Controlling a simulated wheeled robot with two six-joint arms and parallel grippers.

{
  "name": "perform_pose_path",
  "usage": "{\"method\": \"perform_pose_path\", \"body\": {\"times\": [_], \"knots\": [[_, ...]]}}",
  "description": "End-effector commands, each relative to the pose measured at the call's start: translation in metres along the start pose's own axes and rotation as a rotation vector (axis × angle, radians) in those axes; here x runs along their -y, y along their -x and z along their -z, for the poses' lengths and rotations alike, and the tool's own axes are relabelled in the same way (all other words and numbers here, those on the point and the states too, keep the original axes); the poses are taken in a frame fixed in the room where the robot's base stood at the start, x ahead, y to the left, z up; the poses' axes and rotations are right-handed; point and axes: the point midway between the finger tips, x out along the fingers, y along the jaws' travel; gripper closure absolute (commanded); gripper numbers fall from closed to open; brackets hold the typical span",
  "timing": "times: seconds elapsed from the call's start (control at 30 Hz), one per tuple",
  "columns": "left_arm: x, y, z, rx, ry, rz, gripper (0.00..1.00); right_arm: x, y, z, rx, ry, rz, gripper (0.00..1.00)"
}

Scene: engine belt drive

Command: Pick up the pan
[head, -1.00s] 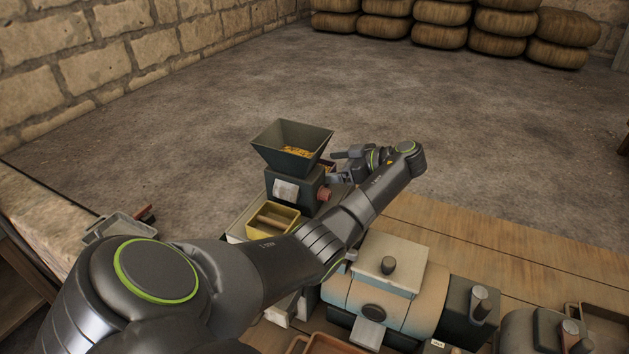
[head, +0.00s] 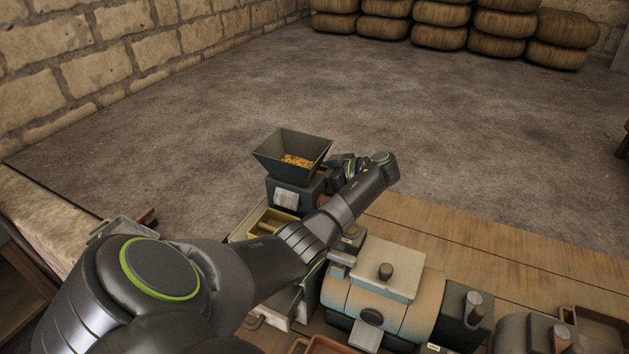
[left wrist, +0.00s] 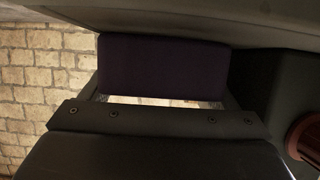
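Which vessel is the pan is not certain. A dark purple block (left wrist: 160,66) fills the upper middle of the left wrist view, right at my left gripper. Whether it is held or only in front of the fingers cannot be told. In the head view my left gripper (head: 333,166) is at the right side of the dark hopper (head: 292,158) on the mill, and its fingertips are partly hidden there. A shallow grey tray-like pan (head: 110,229) with a reddish handle lies at the far left, partly covered by my left arm. My right gripper is out of view.
The mill's hopper holds yellow grain. A yellow box (head: 268,222) is below it, partly behind my arm. The cream engine (head: 386,285) stands front centre, with a brown tray (head: 600,328) at right. The wooden bench (head: 480,248) is bare behind the engine.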

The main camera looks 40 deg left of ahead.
Motion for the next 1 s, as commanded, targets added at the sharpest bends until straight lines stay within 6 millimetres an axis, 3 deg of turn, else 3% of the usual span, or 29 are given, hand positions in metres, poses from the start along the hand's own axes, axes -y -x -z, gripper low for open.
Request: {"method": "perform_pose_path", "body": {"times": [0.1, 0.47, 0.73, 0.9, 1.0], "knots": [[0.0, 0.0, 0.001, -0.001, 0.001, 0.0, 0.48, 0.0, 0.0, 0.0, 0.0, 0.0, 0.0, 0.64], [-0.001, 0.002, 0.004, -0.001, 0.003, -0.001, 0.48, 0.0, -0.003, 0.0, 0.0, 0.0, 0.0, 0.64], [-0.001, 0.012, 0.03, -0.002, 0.008, -0.003, 0.48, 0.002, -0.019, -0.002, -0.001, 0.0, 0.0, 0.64], [-0.001, 0.048, 0.017, 0.002, -0.001, -0.003, 0.48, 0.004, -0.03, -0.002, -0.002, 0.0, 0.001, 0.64], [-0.001, 0.071, 0.015, 0.002, -0.004, -0.002, 0.48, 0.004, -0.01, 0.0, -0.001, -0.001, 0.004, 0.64]]}}
